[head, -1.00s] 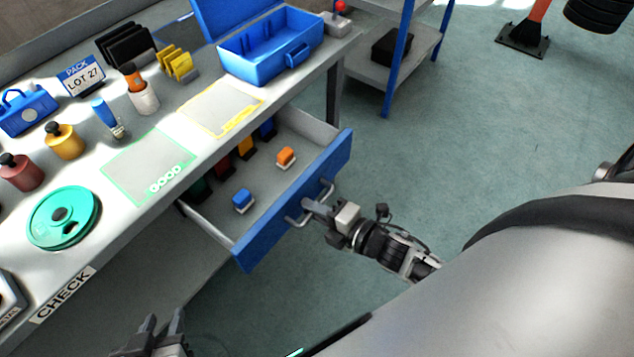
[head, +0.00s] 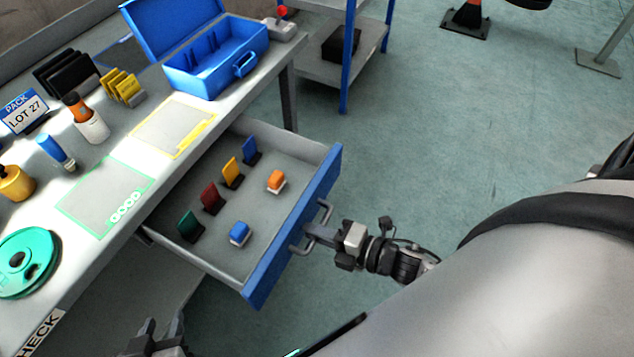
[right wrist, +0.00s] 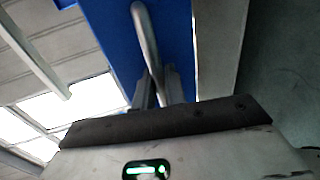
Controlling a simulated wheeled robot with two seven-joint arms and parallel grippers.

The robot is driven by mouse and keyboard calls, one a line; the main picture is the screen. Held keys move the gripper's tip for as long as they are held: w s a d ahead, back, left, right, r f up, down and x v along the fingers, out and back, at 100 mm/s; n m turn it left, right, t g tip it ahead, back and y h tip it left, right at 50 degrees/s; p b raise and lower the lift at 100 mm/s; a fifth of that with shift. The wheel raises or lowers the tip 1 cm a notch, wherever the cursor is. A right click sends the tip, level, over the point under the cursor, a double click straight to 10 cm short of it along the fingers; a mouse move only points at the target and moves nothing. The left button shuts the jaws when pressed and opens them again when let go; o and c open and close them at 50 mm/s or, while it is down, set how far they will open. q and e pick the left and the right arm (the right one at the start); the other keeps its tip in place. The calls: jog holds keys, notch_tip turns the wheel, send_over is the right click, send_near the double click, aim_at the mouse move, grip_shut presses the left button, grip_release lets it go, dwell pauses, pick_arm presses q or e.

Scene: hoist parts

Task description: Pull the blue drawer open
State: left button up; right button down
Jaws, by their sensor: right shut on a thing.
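The blue drawer (head: 262,274) stands well out from under the workbench in the head view, its grey inside showing. Its grey bar handle (head: 324,212) is on the blue front. My right gripper (head: 318,230) is shut on the handle. In the right wrist view, the handle (right wrist: 147,40) runs down between the fingers (right wrist: 160,88) in front of the blue drawer front (right wrist: 115,30). My left gripper (head: 160,328) is at the bottom edge of the head view, away from the drawer, its two fingers apart with nothing seen between them.
The workbench above carries a blue toolbox (head: 215,75), a teal disc (head: 25,262) and bottles. A blue-post shelf (head: 348,60) stands behind.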

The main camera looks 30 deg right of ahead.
jog(key=c, duration=1.8)
grip_release()
pick_arm(q)
jog(key=shift+s, duration=0.15)
jog(key=shift+w+b, duration=0.25)
jog(key=shift+b, duration=0.15)
pick_arm(e)
jog(key=v, duration=1.6)
jog(key=shift+d, duration=0.1)
pick_arm(q)
jog(key=shift+s+f, duration=0.2)
pick_arm(e)
jog(key=shift+f, duration=0.1)
